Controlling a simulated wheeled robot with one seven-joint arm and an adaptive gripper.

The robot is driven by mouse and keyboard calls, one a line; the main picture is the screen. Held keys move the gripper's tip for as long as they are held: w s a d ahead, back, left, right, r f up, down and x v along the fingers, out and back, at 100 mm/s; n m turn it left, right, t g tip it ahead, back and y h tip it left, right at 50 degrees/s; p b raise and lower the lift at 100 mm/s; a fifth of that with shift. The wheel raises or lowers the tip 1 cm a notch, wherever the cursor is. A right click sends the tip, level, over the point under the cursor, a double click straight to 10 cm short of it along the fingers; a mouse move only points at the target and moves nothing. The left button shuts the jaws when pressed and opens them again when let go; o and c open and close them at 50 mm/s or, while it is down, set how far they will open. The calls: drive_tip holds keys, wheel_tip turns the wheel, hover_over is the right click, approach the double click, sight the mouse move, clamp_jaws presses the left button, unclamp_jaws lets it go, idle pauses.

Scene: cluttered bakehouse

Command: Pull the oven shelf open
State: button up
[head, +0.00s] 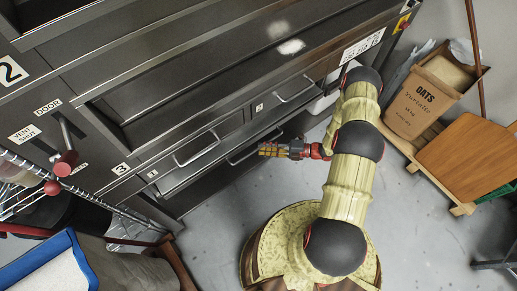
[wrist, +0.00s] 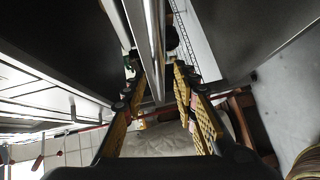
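The dark metal oven (head: 190,80) fills the left and middle of the head view. Low on its front are shelf or drawer fronts with metal bar handles: a left one (head: 196,150), an upper right one (head: 296,92) and a lower one (head: 240,158). My gripper (head: 262,149) is beside the lower handle, in front of the oven. In the wrist view my gripper (wrist: 156,74) has its yellow-padded fingers apart. A shiny metal bar (wrist: 153,45) runs between them, with gaps visible on both sides. I cannot tell which shelf this bar belongs to.
A cardboard oats box (head: 420,105) and a brown board (head: 468,158) are on a pallet at the right. Grey floor (head: 210,240) is clear before the oven.

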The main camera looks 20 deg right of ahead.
sight(258, 148)
drive_tip(key=shift+b+x, duration=0.3)
drive_tip(key=shift+x, duration=1.2)
drive_tip(key=shift+c, duration=0.7)
clamp_jaws()
